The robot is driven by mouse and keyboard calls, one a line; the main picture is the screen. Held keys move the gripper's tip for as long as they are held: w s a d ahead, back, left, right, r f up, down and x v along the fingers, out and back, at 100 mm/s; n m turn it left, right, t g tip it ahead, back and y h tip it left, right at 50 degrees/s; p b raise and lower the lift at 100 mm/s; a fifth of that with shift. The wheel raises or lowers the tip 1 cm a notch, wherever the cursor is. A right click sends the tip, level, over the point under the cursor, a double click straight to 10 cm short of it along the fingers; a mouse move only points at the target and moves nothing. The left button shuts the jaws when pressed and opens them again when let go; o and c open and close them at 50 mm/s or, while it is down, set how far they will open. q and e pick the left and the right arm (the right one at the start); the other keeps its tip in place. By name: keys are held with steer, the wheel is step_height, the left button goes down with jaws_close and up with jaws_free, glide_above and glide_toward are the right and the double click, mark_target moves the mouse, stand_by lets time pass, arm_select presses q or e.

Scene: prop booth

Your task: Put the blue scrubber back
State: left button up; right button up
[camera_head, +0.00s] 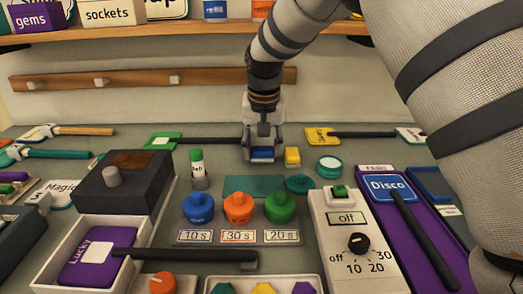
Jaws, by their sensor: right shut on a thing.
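The blue scrubber (262,156) is a small blue block at the back middle of the table. My right gripper (263,147) points down from above and is shut on it. Most of the scrubber's top and sides are hidden by the fingers. It is low, at or just above the table surface; I cannot tell if it touches. A small yellow block (292,156) sits just to its right. My left gripper is not in view.
A teal rectangle (254,186) lies in front of the gripper. Near it stand a green-capped tube (198,168), a teal round container (329,167), and blue, orange (238,209) and green knobs. A dark box (128,183) is left; a white timer box (357,240) is right.

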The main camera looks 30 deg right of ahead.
steer(key=shift+s+f, duration=0.35)
steer(key=shift+s, duration=0.15)
steer(key=shift+s+r, duration=0.2)
steer(key=shift+r, duration=0.05)
steer(key=shift+w+f, duration=0.1)
steer(key=shift+w, duration=0.25)
steer(key=o, duration=0.8)
steer(key=shift+w+f, duration=0.15)
steer(key=shift+w, duration=0.05)
steer(key=o, duration=0.4)
steer(key=shift+s, duration=0.15)
steer(key=shift+r, duration=0.35)
arm_select(q)
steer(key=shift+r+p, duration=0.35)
steer(key=shift+p, duration=0.1)
arm_select(e)
steer(key=v, duration=1.1)
steer(key=shift+r, duration=0.3)
